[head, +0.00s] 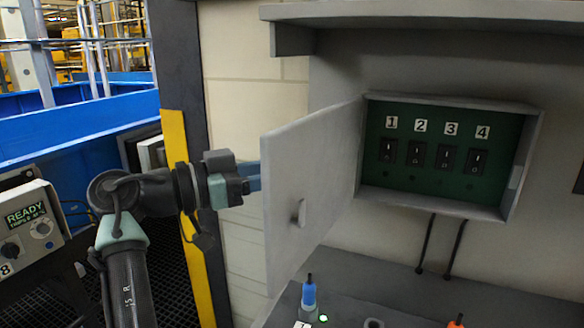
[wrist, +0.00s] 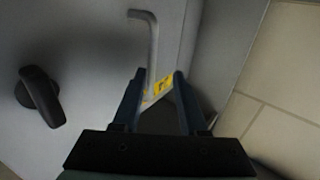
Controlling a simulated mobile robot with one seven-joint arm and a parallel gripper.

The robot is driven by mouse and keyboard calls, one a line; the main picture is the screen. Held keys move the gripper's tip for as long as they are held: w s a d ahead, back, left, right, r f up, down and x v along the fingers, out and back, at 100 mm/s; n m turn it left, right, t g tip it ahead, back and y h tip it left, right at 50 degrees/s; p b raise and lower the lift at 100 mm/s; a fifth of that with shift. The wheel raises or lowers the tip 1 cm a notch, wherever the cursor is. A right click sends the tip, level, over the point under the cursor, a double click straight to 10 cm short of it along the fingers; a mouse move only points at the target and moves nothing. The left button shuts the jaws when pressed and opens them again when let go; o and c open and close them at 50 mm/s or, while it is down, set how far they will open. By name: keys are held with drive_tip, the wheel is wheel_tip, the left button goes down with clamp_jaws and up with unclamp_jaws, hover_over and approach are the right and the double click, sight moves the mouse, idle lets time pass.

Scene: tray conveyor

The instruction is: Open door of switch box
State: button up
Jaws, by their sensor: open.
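The grey switch box (head: 532,160) is on the wall at the right of the head view. Its door (head: 320,165) stands wide open, swung out to the left from its left edge, with a small latch piece (head: 301,212) on the inner face. Inside, numbered switches (head: 416,152) show on a green panel. My gripper (head: 252,180) is behind the door on its outer side, its fingertips partly hidden by the door. In the wrist view my open gripper (wrist: 158,76) has a grey bent bar handle (wrist: 153,45) between its fingers. A dark knob (wrist: 40,96) sits left of it.
A grey counter (head: 400,290) below the box holds a blue-handled tool (head: 309,292) and an orange-tipped item (head: 456,321). A yellow-edged post (head: 185,200) stands behind my arm. A READY control box (head: 28,225) is at far left. A ledge (head: 400,12) overhangs the box.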

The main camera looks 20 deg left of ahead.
drive_tip(key=b+v, duration=0.1)
drive_tip(key=v, duration=1.1)
drive_tip(key=shift+s+a, duration=0.2)
drive_tip(key=shift+r, duration=0.2)
